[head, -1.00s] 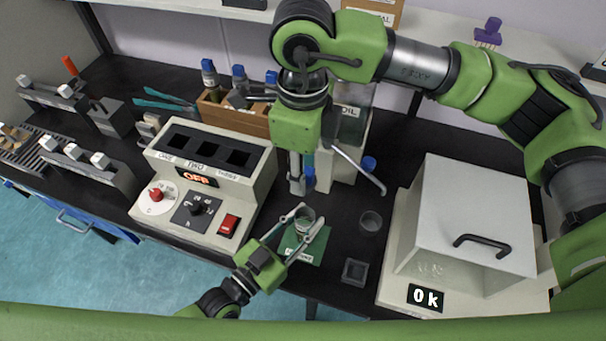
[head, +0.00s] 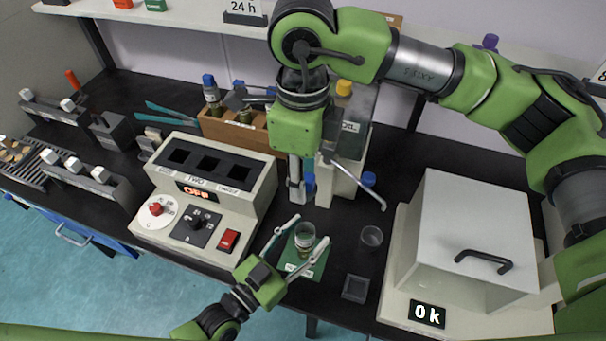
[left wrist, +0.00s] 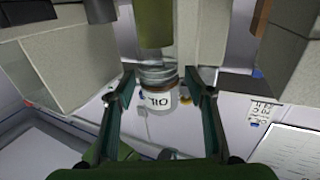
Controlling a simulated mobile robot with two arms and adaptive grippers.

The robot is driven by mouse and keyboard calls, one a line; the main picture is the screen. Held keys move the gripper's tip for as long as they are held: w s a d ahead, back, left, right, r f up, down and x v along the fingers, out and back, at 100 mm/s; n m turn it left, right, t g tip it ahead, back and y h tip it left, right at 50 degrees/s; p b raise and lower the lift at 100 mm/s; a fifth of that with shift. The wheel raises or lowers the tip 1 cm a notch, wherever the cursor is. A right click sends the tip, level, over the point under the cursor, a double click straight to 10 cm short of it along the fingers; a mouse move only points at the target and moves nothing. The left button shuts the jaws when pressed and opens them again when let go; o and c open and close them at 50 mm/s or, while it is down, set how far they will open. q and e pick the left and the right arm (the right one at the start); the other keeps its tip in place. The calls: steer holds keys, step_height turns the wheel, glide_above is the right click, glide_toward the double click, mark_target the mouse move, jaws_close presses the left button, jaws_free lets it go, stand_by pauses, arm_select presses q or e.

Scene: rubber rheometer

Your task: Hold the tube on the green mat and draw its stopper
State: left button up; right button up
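The tube (head: 305,237) stands upright on the green mat (head: 318,268), a clear glass cylinder with olive contents. I see no stopper on its top. My left gripper (head: 311,229) is open, with one finger on each side of the tube and gaps between. In the left wrist view, which is upside down, the tube (left wrist: 157,60) shows between the open fingers (left wrist: 160,88). My right gripper (head: 299,198) points down behind and above the tube. A blue piece shows beside its fingers; I cannot tell whether they grip it.
A control box (head: 202,225) reading OFF stands left of the mat. A wooden rack (head: 235,135) holds blue-stoppered tubes behind it. A small cup (head: 371,238) and a square dish (head: 355,288) lie right of the mat. A white box with a handle (head: 470,215) stands farther right.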

arm_select(q)
steer(key=shift+s+a, duration=0.1)
steer(key=v, duration=1.1)
steer(key=shift+s+a, duration=0.25)
steer(key=shift+a, duration=0.05)
